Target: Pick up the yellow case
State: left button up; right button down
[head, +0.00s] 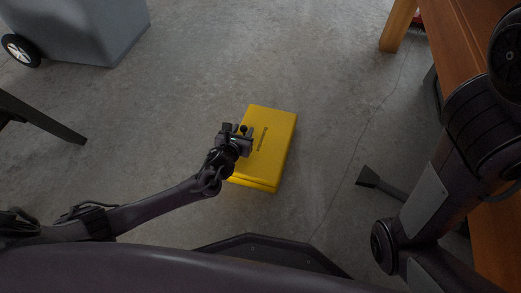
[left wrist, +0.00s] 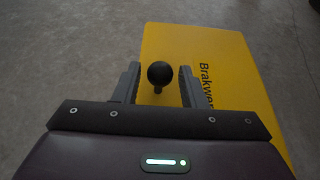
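The yellow case (head: 272,140) lies flat on the concrete floor, with dark lettering on its top. My left gripper (head: 236,138) is over the left part of the case in the head view. In the left wrist view the two fingers (left wrist: 158,85) are apart, with the yellow case (left wrist: 210,65) beyond them. A black ball on a short stem (left wrist: 159,74) shows between the fingers; I cannot tell what it is fixed to. Whether the fingers touch the case is unclear. My right arm shows at the right, but its gripper is not in view.
A grey wheeled bin (head: 80,30) stands at the upper left. A wooden bench (head: 462,40) runs along the right. A dark flat-ended object (head: 368,177) is on the floor right of the case. The floor around the case is mostly clear.

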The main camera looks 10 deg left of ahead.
pick_arm(q)
grip_shut()
dwell(1.0)
jog(key=shift+w+r, duration=0.1)
jog(key=shift+r, duration=0.05)
